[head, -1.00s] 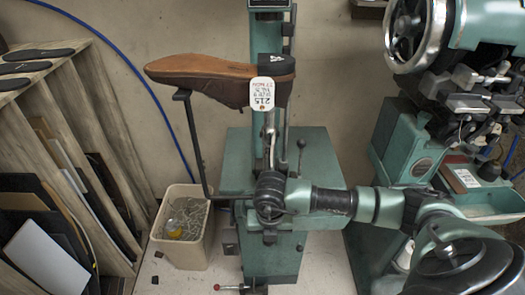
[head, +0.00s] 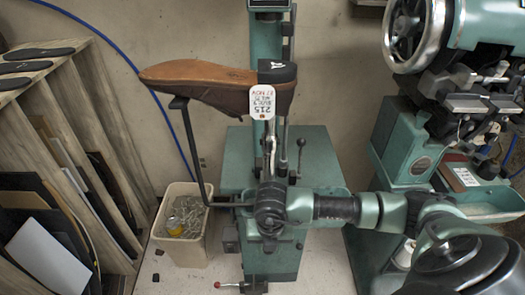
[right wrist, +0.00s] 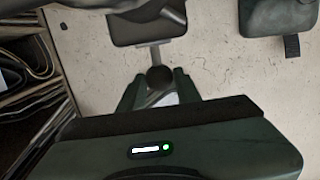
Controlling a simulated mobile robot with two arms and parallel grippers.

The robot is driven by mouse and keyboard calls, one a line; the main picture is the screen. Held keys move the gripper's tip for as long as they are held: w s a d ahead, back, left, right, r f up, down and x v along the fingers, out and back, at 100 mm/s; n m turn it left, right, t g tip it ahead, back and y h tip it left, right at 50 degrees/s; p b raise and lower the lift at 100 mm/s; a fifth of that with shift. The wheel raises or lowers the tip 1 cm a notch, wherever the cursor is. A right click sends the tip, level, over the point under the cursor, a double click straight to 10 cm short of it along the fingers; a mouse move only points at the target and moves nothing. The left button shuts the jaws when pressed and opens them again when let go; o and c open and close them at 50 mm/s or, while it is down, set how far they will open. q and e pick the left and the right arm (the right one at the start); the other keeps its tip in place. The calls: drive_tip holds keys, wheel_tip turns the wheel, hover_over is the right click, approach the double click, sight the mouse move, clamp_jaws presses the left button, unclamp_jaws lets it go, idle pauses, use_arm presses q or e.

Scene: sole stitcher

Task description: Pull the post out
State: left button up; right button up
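A brown shoe (head: 200,82) with a dark heel and a white tag (head: 263,102) sits high over a green machine (head: 318,160). Metal uprights (head: 284,158) run below its heel; I cannot tell for sure which one is the post. My right arm comes in from the right and its wrist lies in front of the machine, where the gripper is hidden in the head view. In the right wrist view the fingers of my right gripper (right wrist: 158,84) stand on either side of a dark round end (right wrist: 160,77) on a metal stem. I cannot tell whether they touch it. My left gripper is not in view.
A bin (head: 181,252) stands left of the machine, with a thin black bracket (head: 196,150) above it. A wooden rack (head: 85,130) with boards is at the left. A larger green machine with a handwheel (head: 412,30) stands at the right. A red-knobbed lever (head: 218,285) is low in front.

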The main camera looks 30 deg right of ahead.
drive_tip(key=o, duration=0.5)
drive_tip(key=shift+s+f, duration=0.15)
drive_tip(key=shift+f, duration=0.05)
drive_tip(key=shift+w+d+r, duration=0.1)
drive_tip(key=shift+w, duration=0.1)
drive_tip(key=shift+r+p, duration=0.45)
drive_tip(key=shift+r, duration=0.15)
drive_tip(key=r+p, duration=0.1)
drive_tip(key=r, duration=0.1)
drive_tip(key=s+r+p, duration=0.1)
drive_tip(key=r+p, duration=0.1)
drive_tip(key=a+r+p, duration=0.1)
drive_tip(key=r, duration=0.1)
drive_tip(key=shift+s, duration=0.3)
drive_tip(key=shift+a, duration=0.1)
